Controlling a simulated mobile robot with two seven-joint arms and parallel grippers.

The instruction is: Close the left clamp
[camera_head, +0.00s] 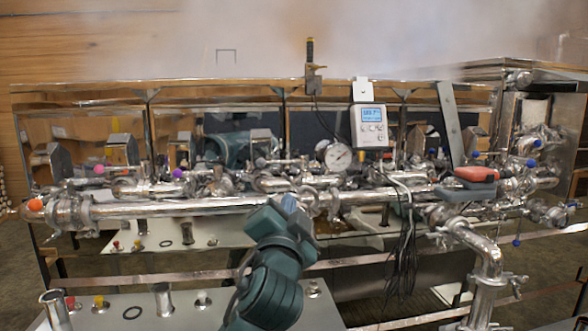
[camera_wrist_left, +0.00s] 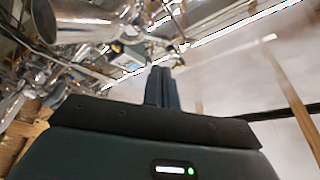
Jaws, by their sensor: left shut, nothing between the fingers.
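A long shiny steel pipe (camera_head: 200,208) runs across the front of the evaporator in the head view. Metal clamps sit along it, one near its left end (camera_head: 82,212) and another around the middle (camera_head: 333,203). I cannot tell which is the left clamp, or whether either is open. My left gripper (camera_head: 289,203) is in front of the middle of the pipe, and its dark teal arm hides part of it. In the left wrist view its fingers (camera_wrist_left: 162,72) are together and empty, with steel pipework (camera_wrist_left: 80,22) beyond. My right gripper is not in view.
A dial gauge (camera_head: 338,156) and a white digital box (camera_head: 369,126) stand above the pipe. A red-and-grey device (camera_head: 474,176) is at the right, with black cables (camera_head: 404,240) hanging nearby. A metal shelf (camera_head: 215,310) with caps and fittings lies below. Steam covers the top.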

